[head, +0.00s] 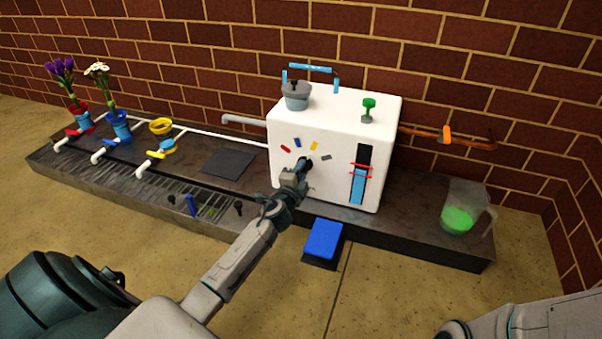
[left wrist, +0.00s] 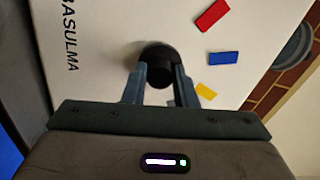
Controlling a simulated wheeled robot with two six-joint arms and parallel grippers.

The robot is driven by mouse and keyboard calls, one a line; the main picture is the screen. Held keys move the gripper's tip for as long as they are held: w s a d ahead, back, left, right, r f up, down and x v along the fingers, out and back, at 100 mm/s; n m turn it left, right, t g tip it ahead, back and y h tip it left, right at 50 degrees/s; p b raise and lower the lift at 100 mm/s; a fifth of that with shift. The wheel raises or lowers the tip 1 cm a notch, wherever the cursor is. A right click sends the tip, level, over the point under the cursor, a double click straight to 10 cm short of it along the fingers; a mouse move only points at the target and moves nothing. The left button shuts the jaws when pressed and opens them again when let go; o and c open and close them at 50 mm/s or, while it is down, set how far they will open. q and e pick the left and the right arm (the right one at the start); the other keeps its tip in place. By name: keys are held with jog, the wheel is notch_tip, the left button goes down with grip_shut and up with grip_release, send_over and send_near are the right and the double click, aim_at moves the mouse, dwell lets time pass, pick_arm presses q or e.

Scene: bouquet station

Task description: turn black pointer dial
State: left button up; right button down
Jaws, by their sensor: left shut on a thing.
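The black pointer dial (left wrist: 159,62) is on the front face of the white box (head: 300,115). In the left wrist view it sits between my left gripper's two fingers (left wrist: 160,82), which are shut on it. In the head view my left gripper (head: 302,168) reaches the box front and mostly hides the dial. Red (head: 286,149), blue (head: 297,142), yellow (head: 314,146) and grey (head: 326,157) marks lie in an arc around the dial. Which way the pointer faces is hidden. My right gripper is out of view; part of my right arm shows at bottom right.
A level gauge (head: 360,180) with red markers is right of the dial. A blue pedal-like block (head: 324,239) stands below the box. A jug with green liquid (head: 464,208) stands at right. Flower holders (head: 119,125) and a drain grate (head: 190,190) are at left.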

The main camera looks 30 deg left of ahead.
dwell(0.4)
pick_arm(q)
jog(key=o, duration=1)
jog(key=shift+s, duration=0.1)
jog(key=p+v, duration=0.1)
jog(key=v, duration=0.9)
jog(key=shift+s, duration=0.3)
jog(key=shift+d, duration=0.15)
